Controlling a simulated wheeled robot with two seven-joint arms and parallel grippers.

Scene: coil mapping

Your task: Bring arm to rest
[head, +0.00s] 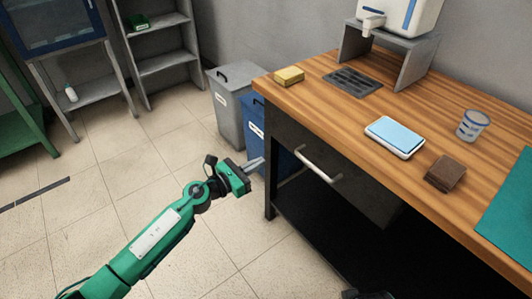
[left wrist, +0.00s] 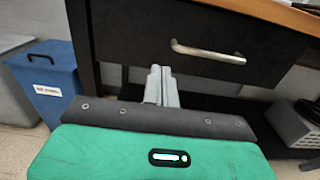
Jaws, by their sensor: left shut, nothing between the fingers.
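My left arm reaches in from the lower left of the head view, over the floor. My left gripper (head: 256,163) is shut and empty, in front of the blue bin and left of the desk drawer. In the left wrist view the closed fingers (left wrist: 161,86) point at the dark desk front, just left of and below the drawer handle (left wrist: 208,52). The fingers do not hold the handle. A dark shape at the bottom edge of the head view may be part of my right arm; my right gripper cannot be made out.
The tiled floor at left is clear.

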